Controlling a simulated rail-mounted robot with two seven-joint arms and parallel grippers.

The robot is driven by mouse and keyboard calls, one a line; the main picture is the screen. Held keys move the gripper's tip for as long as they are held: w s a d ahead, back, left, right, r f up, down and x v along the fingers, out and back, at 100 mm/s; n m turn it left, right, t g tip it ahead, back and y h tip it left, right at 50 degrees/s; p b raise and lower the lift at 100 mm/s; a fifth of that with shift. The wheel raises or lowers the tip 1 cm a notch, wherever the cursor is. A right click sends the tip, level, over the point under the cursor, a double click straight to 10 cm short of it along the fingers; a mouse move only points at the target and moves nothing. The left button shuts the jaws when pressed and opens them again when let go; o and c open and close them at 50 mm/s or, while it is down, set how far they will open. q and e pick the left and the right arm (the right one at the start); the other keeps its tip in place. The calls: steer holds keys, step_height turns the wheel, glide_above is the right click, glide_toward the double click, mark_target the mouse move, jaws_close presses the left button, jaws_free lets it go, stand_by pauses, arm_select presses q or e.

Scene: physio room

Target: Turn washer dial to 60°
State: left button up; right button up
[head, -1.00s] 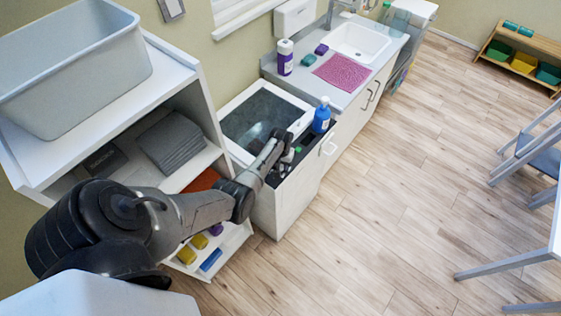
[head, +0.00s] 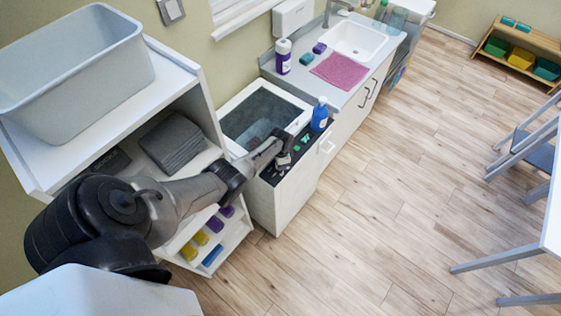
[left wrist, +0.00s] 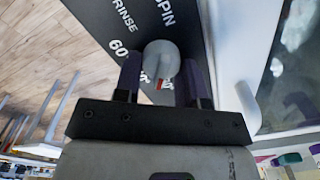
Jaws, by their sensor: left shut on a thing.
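The washer (head: 265,212) is a white top-loader with a glass lid and a black control panel (head: 305,158). In the left wrist view the dial is a pale grey round knob (left wrist: 160,58) on the black panel (left wrist: 105,18), with a red mark near its lower edge. White labels read SPIN, RINSE and 60; others by the red mark are partly hidden by the dial and fingers. My left gripper (left wrist: 158,82) is shut on the dial, one dark finger on each side. In the head view my left gripper (head: 283,152) is over the panel and hides the dial. My right gripper is not in view.
A white shelf unit (head: 180,70) with a grey bin (head: 75,75) stands left of the washer. A counter with a sink (head: 357,40) is beyond.

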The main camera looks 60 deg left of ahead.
arm_select(q)
steer(key=m, duration=0.4)
steer(key=shift+d+m, duration=0.1)
steer(key=shift+m, duration=0.3)
steer(key=m, duration=0.3)
steer(key=shift+s+d+m, duration=0.1)
steer(key=shift+m, duration=0.2)
steer(key=m+b, duration=0.1)
steer(key=m, duration=0.4)
steer(key=shift+s+m, duration=0.15)
steer(key=shift+m, duration=0.25)
steer(key=shift+d+m+b, duration=0.1)
steer(key=shift+m+b, duration=0.4)
steer(key=shift+m, duration=0.3)
steer(key=shift+r+m, duration=0.1)
steer(key=shift+m, duration=0.2)
steer(key=o, duration=0.6)
steer(key=shift+s, duration=0.1)
